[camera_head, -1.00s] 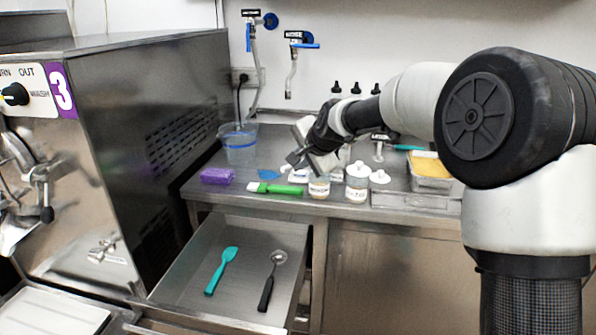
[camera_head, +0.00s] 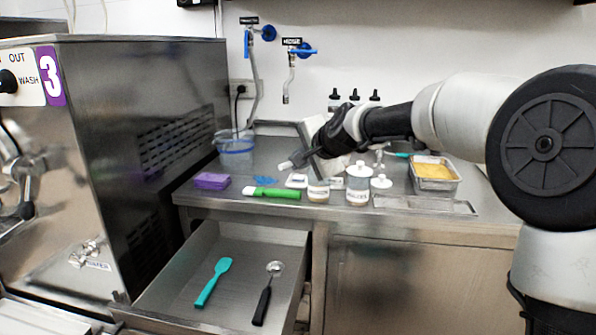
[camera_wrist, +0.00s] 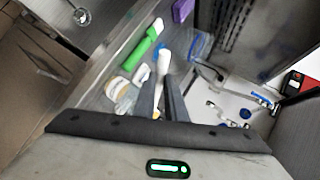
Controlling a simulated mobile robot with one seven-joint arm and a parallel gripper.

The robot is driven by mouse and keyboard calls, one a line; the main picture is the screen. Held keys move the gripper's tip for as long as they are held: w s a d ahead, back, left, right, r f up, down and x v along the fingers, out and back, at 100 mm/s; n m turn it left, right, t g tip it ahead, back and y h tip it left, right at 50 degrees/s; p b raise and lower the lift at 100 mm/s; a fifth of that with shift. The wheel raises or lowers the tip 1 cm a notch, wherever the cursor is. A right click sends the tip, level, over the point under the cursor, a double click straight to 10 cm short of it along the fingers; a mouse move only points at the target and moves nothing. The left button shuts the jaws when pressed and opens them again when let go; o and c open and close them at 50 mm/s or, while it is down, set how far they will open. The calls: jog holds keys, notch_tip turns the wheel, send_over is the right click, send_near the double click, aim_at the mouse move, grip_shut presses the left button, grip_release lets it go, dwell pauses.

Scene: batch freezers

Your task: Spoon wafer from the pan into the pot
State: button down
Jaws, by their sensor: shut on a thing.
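A metal pan (camera_head: 455,186) with yellow contents, possibly the wafer, stands at the right of the counter. A small labelled jar (camera_head: 318,193), possibly the pot, stands mid-counter beside a larger white-topped jar (camera_head: 358,188). My gripper (camera_head: 302,157) is above the counter, left of and higher than the jars, far from the pan. It is shut on a slim whitish thing (camera_head: 287,165), whose kind I cannot tell. That thing also shows beyond the fingers in the wrist view (camera_wrist: 163,60). A spoon with a black handle (camera_head: 263,303) lies in the open drawer.
A teal spatula (camera_head: 213,283) lies in the open drawer (camera_head: 165,293). A green-handled tool (camera_head: 265,192), purple block (camera_head: 211,181), clear tub (camera_head: 235,145) and white lid (camera_head: 381,182) are on the counter. A large machine (camera_head: 130,130) stands left.

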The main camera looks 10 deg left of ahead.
jog(key=f+t+y, duration=0.1)
jog(key=m+t+y+b, duration=0.1)
jog(key=t+y, duration=0.1)
jog(key=shift+s+d+f, duration=0.2)
jog(key=shift+d+f, duration=0.1)
jog(key=shift+f, duration=0.1)
dwell(0.3)
dwell(1.2)
